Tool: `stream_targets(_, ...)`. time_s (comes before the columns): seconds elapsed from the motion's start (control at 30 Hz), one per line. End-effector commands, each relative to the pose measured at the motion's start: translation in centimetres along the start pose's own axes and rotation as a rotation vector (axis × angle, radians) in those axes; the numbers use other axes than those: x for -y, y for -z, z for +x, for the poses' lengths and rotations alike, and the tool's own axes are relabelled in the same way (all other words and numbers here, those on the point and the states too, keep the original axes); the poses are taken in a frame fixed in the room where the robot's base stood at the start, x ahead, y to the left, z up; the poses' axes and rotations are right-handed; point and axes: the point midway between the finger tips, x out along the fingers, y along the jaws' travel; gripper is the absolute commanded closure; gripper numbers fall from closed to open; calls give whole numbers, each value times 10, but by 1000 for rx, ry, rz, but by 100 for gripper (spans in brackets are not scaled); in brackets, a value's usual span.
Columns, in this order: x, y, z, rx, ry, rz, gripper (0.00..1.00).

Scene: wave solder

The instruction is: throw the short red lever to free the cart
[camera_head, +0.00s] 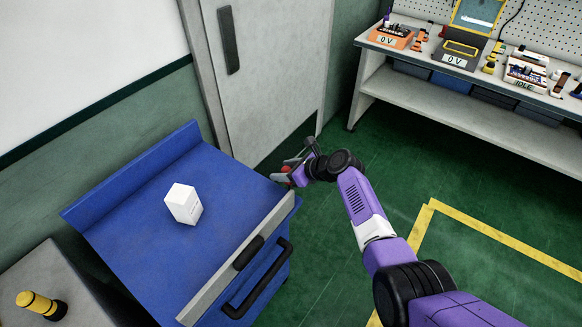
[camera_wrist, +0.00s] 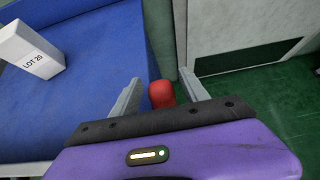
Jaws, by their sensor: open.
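The short red lever (camera_wrist: 161,94) shows in the wrist view as a red knob between the two grey fingers of my gripper (camera_wrist: 160,92). In the head view a small red part of the lever (camera_head: 287,170) shows at the cart's far right corner, partly hidden by my gripper (camera_head: 291,166). My gripper is open around the knob; I cannot tell whether either finger touches it. The blue cart (camera_head: 128,215) stands against the wall, with a black handle (camera_head: 262,290) on its front side. The lever's base is hidden.
A white box (camera_head: 183,204) marked LOT 20 sits on the cart top. A grey door (camera_head: 265,75) is behind the cart. A workbench (camera_head: 450,88) with devices stands at the back right. Green floor to the right is clear, with yellow tape (camera_head: 500,248).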

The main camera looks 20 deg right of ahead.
Motion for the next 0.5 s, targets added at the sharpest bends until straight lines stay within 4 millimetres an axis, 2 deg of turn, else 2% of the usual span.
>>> stream_targets(0.2,0,-1,-30,2,2,-1,47)
stream_targets(0.5,0,0,-47,0,1,0,47)
